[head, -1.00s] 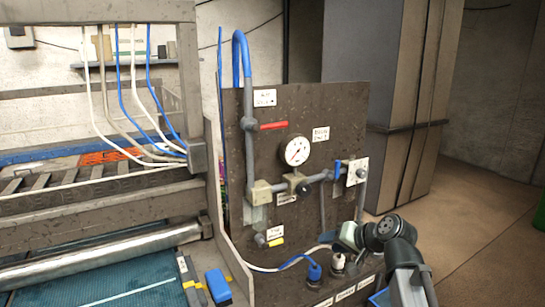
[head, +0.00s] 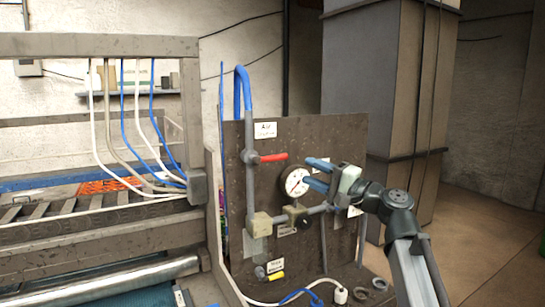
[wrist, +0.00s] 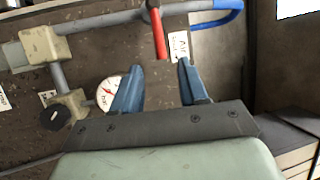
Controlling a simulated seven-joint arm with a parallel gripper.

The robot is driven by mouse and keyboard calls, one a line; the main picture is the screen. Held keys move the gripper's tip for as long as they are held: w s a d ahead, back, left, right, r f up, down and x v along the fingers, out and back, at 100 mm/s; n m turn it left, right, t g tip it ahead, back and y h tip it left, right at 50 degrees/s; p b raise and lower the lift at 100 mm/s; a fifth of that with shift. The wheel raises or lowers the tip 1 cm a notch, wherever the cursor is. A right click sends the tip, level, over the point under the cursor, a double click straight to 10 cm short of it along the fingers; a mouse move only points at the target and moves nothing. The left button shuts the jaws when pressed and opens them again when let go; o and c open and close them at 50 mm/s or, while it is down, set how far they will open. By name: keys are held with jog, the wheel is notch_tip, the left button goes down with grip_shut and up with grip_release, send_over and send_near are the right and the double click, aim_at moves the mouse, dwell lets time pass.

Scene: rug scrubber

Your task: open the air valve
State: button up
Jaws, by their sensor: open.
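The red lever (head: 272,157) of the air valve sticks out to the right from the grey vertical pipe (head: 250,190), roughly horizontal, beside a white label reading "Air" (head: 265,129). My gripper (head: 308,173) is open and empty in front of the panel, to the right of and slightly below the lever's tip. In the wrist view the red lever (wrist: 157,35) lies ahead of the gap between my blue fingertips (wrist: 158,68). I see a gap between fingers and lever there; its depth is hard to judge.
A round gauge (head: 296,186) sits just left of my lower finger. Below it are a horizontal pipe and a black knob (head: 302,222). White and blue hoses (head: 290,298) lie at the panel's foot. A grey cabinet (head: 375,80) stands behind at right.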

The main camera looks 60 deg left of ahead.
aim_at(280, 158)
jog(key=x, duration=1.3)
jog(key=shift+s+a+r, duration=0.1)
jog(key=shift+a, duration=0.15)
grip_shut()
